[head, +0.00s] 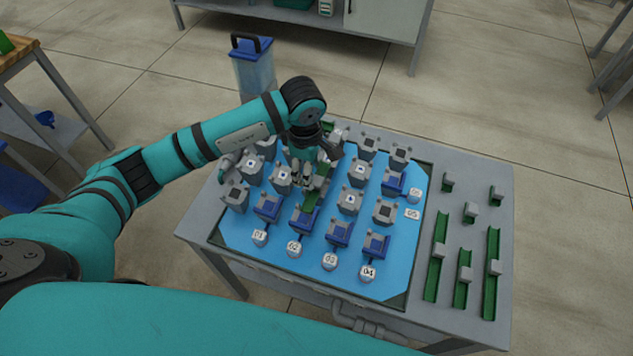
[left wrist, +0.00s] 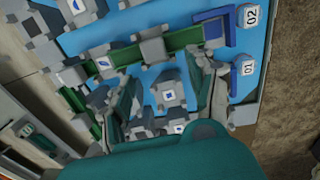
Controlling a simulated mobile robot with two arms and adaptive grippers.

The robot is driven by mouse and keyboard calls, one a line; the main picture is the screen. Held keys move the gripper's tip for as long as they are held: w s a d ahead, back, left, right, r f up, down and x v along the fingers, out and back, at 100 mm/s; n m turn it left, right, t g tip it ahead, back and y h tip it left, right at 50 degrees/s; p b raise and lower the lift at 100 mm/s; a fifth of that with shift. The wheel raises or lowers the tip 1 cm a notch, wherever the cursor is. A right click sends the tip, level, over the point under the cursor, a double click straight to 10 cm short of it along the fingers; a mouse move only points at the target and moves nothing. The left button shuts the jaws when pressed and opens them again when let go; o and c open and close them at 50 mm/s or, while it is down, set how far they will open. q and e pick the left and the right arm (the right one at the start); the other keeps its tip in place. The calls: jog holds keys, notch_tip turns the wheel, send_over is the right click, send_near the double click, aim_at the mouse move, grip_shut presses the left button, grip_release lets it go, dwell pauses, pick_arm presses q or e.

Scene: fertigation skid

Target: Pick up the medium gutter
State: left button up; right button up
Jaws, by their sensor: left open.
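My left gripper (head: 310,178) is over the blue board, its open fingers pointing down; they also show in the left wrist view (left wrist: 168,112). A green gutter (head: 318,190) with a grey grip block lies on the board beneath it, running toward the blue piece above tag 02; in the left wrist view this gutter (left wrist: 185,38) is beyond the fingertips, apart from them. More green gutters with grey blocks lie on the table's right strip: a left one (head: 441,230), a shorter middle one (head: 461,293) and a right one (head: 491,300). I cannot tell which gutter is the medium one.
The blue board (head: 235,232) carries several grey posts and blue pieces (head: 339,232), with numbered white cups (head: 330,262) along its front. Smaller grey-and-green pieces (head: 470,212) stand at the right strip's back. A blue-lidded container (head: 253,70) is behind the table.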

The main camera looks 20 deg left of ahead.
aim_at(317, 185)
pick_arm(q)
jog(key=f, duration=0.1)
jog(key=f+p, duration=0.1)
jog(key=f, duration=0.1)
jog(key=shift+w+d+f+p, duration=0.2)
jog(key=shift+w+f+p, duration=0.1)
jog(key=shift+w+f, duration=0.05)
jog(key=shift+f, duration=0.65)
jog(key=shift+w, duration=0.1)
grip_shut()
